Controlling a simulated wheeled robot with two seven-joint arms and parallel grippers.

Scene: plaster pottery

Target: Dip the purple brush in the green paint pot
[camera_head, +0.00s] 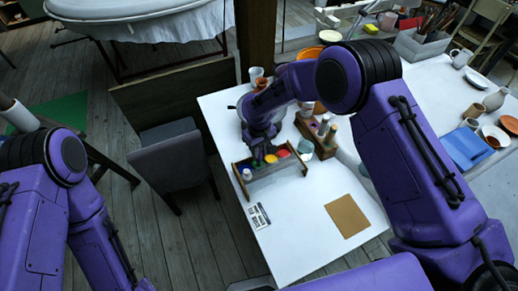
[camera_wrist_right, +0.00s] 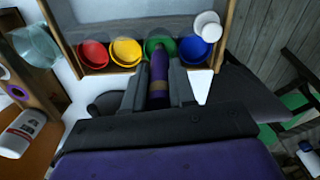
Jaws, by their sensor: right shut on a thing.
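My right gripper (camera_head: 257,153) is at the paint rack on the table and is shut on the purple brush (camera_wrist_right: 158,88). In the right wrist view its two fingers (camera_wrist_right: 159,90) flank the brush, which points toward the green paint pot (camera_wrist_right: 160,40). The brush's far end overlaps the near side of that pot; I cannot tell whether it touches the paint. The green pot also shows in the head view (camera_head: 257,163), partly hidden by the gripper. My left gripper is out of view; only its arm shows at the left.
The wooden rack (camera_wrist_right: 108,75) also holds red (camera_wrist_right: 93,54), yellow (camera_wrist_right: 126,51) and blue (camera_wrist_right: 194,48) pots and a white one (camera_wrist_right: 208,25).

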